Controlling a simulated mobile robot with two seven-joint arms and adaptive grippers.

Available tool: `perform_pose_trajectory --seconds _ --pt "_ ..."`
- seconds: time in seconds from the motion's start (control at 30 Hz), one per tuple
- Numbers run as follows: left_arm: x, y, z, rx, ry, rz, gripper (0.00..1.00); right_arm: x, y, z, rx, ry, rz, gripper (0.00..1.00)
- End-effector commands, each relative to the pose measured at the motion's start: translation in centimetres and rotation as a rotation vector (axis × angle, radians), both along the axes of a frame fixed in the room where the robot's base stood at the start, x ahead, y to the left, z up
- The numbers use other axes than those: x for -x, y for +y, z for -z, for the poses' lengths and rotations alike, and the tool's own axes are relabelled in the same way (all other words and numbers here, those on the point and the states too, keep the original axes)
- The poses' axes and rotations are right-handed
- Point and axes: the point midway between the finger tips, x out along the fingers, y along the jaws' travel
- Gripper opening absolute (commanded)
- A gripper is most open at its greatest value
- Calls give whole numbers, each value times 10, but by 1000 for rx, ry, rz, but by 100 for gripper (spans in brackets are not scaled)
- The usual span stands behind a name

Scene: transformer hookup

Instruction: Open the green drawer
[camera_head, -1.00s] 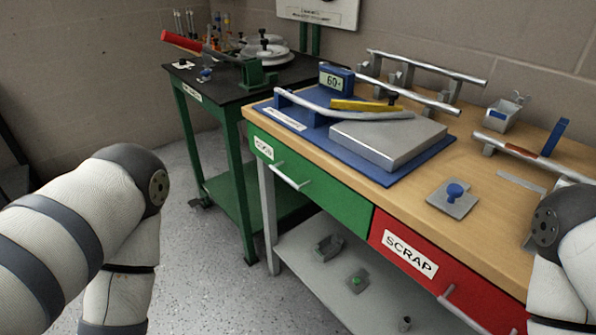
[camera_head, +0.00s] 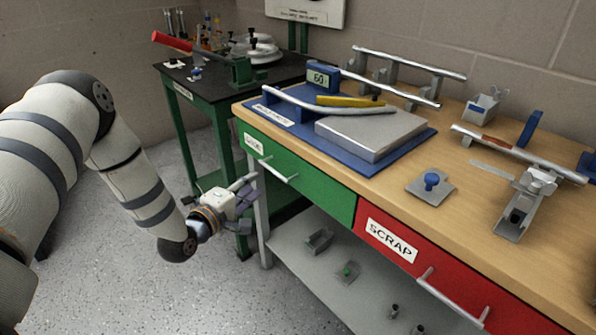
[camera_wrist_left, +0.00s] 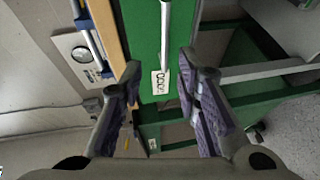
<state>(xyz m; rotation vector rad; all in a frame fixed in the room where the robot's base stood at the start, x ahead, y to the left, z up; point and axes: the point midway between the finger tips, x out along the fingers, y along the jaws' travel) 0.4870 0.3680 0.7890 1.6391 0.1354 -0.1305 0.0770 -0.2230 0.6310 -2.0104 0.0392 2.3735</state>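The green drawer (camera_head: 312,190) is in the wooden-topped bench, left of the red drawer, and its front looks flush with the bench. Its silver bar handle (camera_head: 279,171) is on the front, near a white label. My left gripper (camera_head: 246,192) is just left of the drawer's left end, by the bench leg, apart from the handle. In the left wrist view, my gripper's two fingers stand wide apart with nothing between them. The drawer front (camera_wrist_left: 141,35), handle (camera_wrist_left: 165,40) and label (camera_wrist_left: 160,82) show beyond the fingertips. My right gripper is out of view.
The red SCRAP drawer (camera_head: 395,250) is right of the green one. The bench's grey leg (camera_head: 264,215) and lower shelf (camera_head: 290,242) are below. A dark-topped green table (camera_head: 215,80) stands behind my left gripper. The floor in front is clear.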

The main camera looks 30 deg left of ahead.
Motion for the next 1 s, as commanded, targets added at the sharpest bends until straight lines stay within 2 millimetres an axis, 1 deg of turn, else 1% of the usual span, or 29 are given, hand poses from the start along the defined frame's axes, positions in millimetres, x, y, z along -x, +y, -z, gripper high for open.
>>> perform_pose_trajectory --seconds 0.03,0.1,0.3,0.4,0.5,0.63,0.8,0.83,0.93,0.97,1.0 --pt "-8 -1 7 -1 7 3 30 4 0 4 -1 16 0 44" --pt "-24 -2 13 -4 11 4 30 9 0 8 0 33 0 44" --pt "-74 -1 25 -4 17 4 30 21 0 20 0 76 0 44" --pt "-92 -2 28 -4 17 5 30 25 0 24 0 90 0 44" --pt "-104 -1 28 -3 16 3 30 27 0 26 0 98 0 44" --pt "-110 -1 26 -2 13 2 30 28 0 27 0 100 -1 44" --pt "-110 -1 25 -2 12 2 30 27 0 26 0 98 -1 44" --pt "-110 -1 25 -2 12 2 28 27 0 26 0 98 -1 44" --pt "-110 -1 25 -2 12 3 5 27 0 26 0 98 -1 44" --pt "-110 -1 25 -2 12 3 0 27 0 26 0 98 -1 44" --pt "-110 -1 25 -2 12 3 0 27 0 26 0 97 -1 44"
